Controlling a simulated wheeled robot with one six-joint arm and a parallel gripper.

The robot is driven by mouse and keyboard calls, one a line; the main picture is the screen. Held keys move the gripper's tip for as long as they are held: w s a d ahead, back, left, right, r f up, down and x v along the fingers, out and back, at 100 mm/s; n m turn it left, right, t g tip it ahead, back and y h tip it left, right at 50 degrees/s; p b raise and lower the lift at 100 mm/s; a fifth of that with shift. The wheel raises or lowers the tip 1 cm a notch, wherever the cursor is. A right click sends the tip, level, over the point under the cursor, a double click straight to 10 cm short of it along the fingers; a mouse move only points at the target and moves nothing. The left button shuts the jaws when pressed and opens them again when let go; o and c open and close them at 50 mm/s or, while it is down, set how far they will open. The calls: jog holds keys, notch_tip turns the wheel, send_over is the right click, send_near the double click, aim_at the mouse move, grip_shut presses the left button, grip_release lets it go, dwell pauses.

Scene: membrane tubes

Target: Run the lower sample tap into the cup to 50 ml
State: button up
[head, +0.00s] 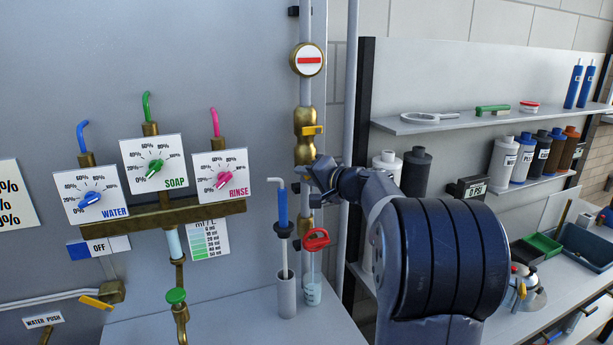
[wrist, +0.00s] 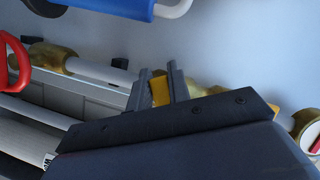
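My gripper (head: 306,174) is at the vertical grey pipe, below the brass valve (head: 305,122) with a yellow lever. In the wrist view its two dark fingers (wrist: 160,85) stand close on either side of a yellow piece (wrist: 160,92), apparently a tap lever, which my gripper hides in the head view. The fingers seem to press on it. Brass (wrist: 205,90) shows behind the fingers. Lower down hangs a red handle (head: 316,239), also at the left of the wrist view (wrist: 14,60). Below it a clear cup (head: 312,290) stands on the bench, with pale blue inside; its level is unreadable.
A blue-handled probe (head: 283,208) stands in a grey holder (head: 286,295) left of the cup. A round gauge (head: 306,60) tops the pipe. A panel with dials and a green ml/L chart (head: 208,240) is left. Shelves (head: 455,122) with bottles are right.

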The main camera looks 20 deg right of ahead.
grip_shut()
jog(key=shift+f+m+b, duration=0.1)
jog(key=shift+m+b, duration=0.2)
jog(key=shift+b, duration=0.45)
jog(key=shift+a+m+t+y+b, duration=0.1)
jog(key=shift+m+t+y+b, duration=0.3)
jog(key=shift+b, duration=0.5)
jog(key=m+b, duration=0.1)
jog(key=r+m+b, duration=0.1)
jog(key=b, duration=0.1)
jog(key=shift+m+t, duration=0.4)
jog(key=shift+a+r+m+y+b, duration=0.1)
jog(key=shift+r+m+y+b, duration=0.2)
jog(key=shift+m+b, duration=0.2)
